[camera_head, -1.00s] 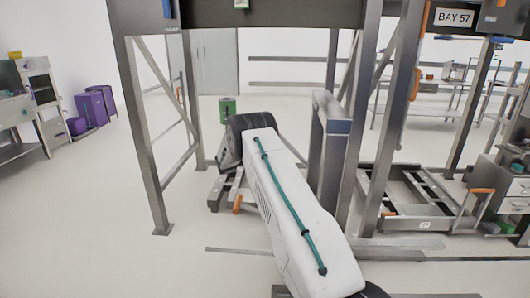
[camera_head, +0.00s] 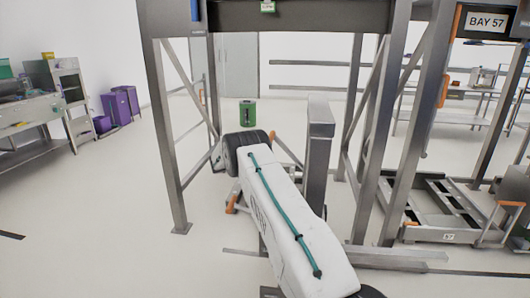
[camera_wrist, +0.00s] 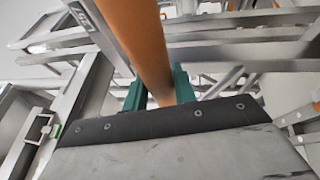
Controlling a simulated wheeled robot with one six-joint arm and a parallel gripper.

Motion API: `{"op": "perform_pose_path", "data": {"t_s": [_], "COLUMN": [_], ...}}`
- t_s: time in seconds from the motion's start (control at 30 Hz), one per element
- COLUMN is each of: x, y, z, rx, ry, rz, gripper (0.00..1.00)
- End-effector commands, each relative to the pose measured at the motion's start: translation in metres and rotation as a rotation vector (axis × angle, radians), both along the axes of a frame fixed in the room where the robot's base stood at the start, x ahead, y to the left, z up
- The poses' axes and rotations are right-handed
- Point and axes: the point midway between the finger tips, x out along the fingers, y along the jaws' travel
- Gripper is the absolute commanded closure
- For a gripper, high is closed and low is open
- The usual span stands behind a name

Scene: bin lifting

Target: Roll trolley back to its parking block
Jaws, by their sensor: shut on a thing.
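In the wrist view, the teal fingers of my gripper (camera_wrist: 160,88) are shut on an orange bar (camera_wrist: 145,35). Grey metal framing of a trolley or stand shows beyond it, too close up to make out whole. In the head view, a low grey trolley frame (camera_head: 232,190) with orange parts shows partly behind the far end of my white arm, which hides my gripper and most of that frame. A second low trolley (camera_head: 425,236) with a tag and an orange handle (camera_head: 508,203) stands at the right. I cannot tell which thing is the parking block.
A steel gantry leg (camera_head: 165,130) stands left of my arm. A grey post (camera_head: 318,160) stands close to its right. A green bin (camera_head: 247,113) stands behind. Left floor is clear.

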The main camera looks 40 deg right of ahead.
Motion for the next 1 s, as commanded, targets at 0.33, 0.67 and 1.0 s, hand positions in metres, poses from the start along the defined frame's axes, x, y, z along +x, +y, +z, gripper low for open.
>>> {"op": "perform_pose_path", "data": {"t_s": [0.33,0.67,1.0], "x": [0.011,0.011,0.015], "y": [0.01,0.011,0.018], "z": [0.01,0.008,0.001], "rx": [-0.011,-0.008,-0.003], "ry": [-0.012,-0.01,-0.005], "rz": [0.019,0.018,0.016], "gripper": [1.0,0.51,0.51]}}
